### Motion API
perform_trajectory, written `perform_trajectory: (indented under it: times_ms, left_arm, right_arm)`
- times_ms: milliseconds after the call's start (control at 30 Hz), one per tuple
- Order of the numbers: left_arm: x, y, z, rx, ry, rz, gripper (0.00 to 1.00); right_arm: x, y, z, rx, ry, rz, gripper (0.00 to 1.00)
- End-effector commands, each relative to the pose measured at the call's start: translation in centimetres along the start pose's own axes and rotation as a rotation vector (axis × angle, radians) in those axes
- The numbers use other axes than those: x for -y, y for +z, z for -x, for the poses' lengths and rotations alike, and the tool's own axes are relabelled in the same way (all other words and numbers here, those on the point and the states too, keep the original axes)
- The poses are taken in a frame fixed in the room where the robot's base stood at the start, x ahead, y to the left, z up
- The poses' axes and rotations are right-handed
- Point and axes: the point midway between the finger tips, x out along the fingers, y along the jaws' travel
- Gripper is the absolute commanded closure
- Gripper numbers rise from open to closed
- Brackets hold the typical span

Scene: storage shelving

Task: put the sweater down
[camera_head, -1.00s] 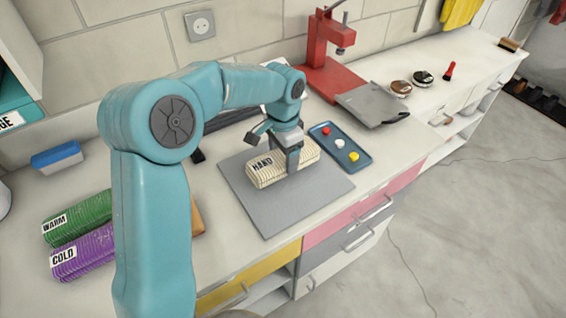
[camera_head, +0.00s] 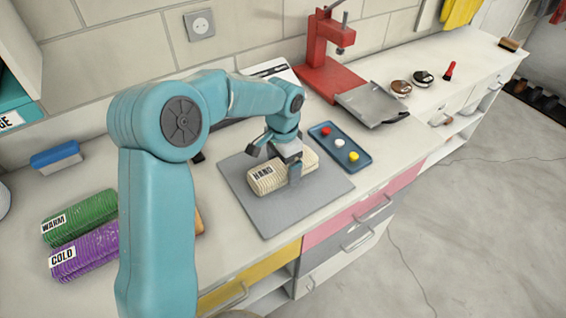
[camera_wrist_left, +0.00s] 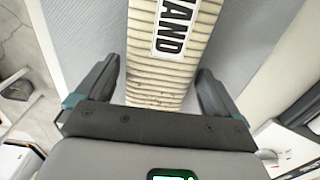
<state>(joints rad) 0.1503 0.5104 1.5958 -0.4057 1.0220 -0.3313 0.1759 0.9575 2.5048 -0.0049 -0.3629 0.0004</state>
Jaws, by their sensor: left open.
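The cream folded sweater (camera_head: 268,181) with a "HAND" label lies on a grey mat (camera_head: 262,218) on the counter. It also shows in the left wrist view (camera_wrist_left: 160,75), running up between the fingers with its label above them. My left gripper (camera_head: 272,160) is open, right at the sweater. In the left wrist view the two fingers of my left gripper (camera_wrist_left: 157,88) stand on either side of the sweater, with a gap on both sides. Part of the sweater is hidden behind a finger in the head view. My right gripper is not in view.
A green "WARM" sweater (camera_head: 85,215) and a purple "COLD" sweater (camera_head: 88,258) lie at the left. A blue tray (camera_head: 325,136) with coloured buttons sits right of the mat. A red press (camera_head: 322,60) and a grey tray (camera_head: 372,104) stand farther back.

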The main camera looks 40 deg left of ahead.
Motion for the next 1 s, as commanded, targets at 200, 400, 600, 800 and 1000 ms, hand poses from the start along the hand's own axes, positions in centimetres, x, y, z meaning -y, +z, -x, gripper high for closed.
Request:
perform_trajectory:
  times_ms: [200, 400, 600, 800, 1000]
  left_arm:
    - [0.1, -0.1, 3.2, -0.006, -0.003, 0.001, 0.04]
    - [0.1, -0.1, 8.0, -0.006, -0.003, 0.0, 0.04]
    - [0.0, -0.1, 11.3, -0.003, -0.001, 0.0, 0.04]
    - [0.0, 0.0, 12.3, -0.001, 0.0, -0.001, 0.04]
    - [0.0, 0.0, 12.3, 0.0, 0.0, 0.0, 0.04]
  right_arm:
    - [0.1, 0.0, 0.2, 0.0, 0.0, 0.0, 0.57]
    - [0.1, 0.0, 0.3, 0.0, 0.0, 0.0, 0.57]
    - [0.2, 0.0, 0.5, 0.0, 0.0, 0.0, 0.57]
    - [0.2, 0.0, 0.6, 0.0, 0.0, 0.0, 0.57]
    - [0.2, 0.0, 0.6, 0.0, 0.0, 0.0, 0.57]
